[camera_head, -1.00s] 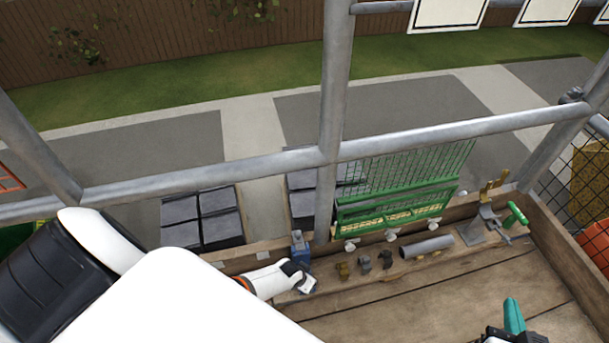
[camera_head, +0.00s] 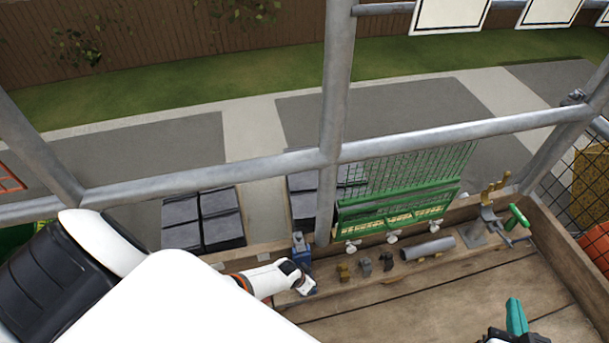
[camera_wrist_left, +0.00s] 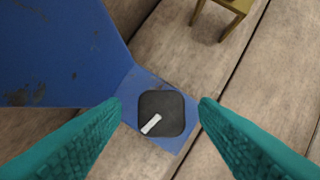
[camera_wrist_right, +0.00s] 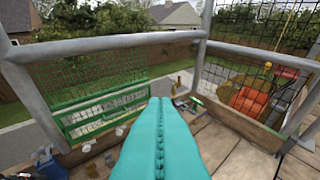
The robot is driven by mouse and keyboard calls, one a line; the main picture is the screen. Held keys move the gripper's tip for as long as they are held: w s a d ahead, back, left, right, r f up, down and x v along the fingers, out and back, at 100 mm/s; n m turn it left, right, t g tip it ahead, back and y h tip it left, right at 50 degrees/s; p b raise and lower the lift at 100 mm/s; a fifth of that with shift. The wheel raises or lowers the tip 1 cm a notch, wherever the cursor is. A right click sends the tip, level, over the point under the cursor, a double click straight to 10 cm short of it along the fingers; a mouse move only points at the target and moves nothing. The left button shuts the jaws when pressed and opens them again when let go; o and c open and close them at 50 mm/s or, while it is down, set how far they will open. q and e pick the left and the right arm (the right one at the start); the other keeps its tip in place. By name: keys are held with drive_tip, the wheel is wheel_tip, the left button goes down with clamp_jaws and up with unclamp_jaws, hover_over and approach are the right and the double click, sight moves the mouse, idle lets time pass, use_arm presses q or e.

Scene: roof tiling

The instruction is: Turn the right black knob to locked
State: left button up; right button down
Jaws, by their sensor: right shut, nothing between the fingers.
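A black square knob (camera_wrist_left: 161,113) with rounded corners and a white mark sits on a blue bracket (camera_wrist_left: 60,45) in the left wrist view. The mark slants from lower left to upper right. My left gripper (camera_wrist_left: 160,108) is open, with one teal finger on each side of the knob; I cannot tell whether they touch it. In the head view the blue bracket (camera_head: 301,250) stands by the plank edge, with my left wrist (camera_head: 270,278) beside it. My right gripper (camera_head: 515,318) is shut and empty at the lower right; its teal fingers fill the middle of the right wrist view (camera_wrist_right: 160,130).
Small brown and dark fittings (camera_head: 364,265), a grey tube (camera_head: 428,248) and a green-handled clamp (camera_head: 515,218) lie along the plank. A green rack (camera_head: 395,207) stands behind them. Metal scaffold rails (camera_head: 460,136) cross above. The front planks are mostly clear.

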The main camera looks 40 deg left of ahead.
use_arm(q)
drive_tip(key=shift+s+r, duration=0.1)
drive_tip(key=shift+r, duration=0.1)
drive_tip(key=p+v, duration=0.2)
drive_tip(key=shift+s+r+p, duration=0.1)
drive_tip(key=shift+r+p, duration=0.2)
drive_tip(key=shift+r, duration=0.05)
use_arm(e)
drive_tip(key=s+d+f+g+h+p, duration=0.1)
drive_tip(key=s+d+f+g, duration=0.3)
drive_tip(key=s, duration=0.3)
drive_tip(key=s+d+f+g+h+p, duration=0.1)
drive_tip(key=s+f+g+h, duration=0.1)
drive_tip(key=s+f+g, duration=0.3)
use_arm(q)
drive_tip(key=p+v, duration=0.4)
drive_tip(key=v, duration=0.4)
drive_tip(key=shift+r, duration=0.4)
use_arm(e)
wheel_tip(320, 180, down, 7)
drive_tip(key=g, duration=0.2)
drive_tip(key=shift+a+m, duration=0.2)
drive_tip(key=shift+m, duration=0.1)
use_arm(q)
drive_tip(key=shift+s, duration=0.15)
use_arm(e)
drive_tip(key=shift+w+r, duration=0.1)
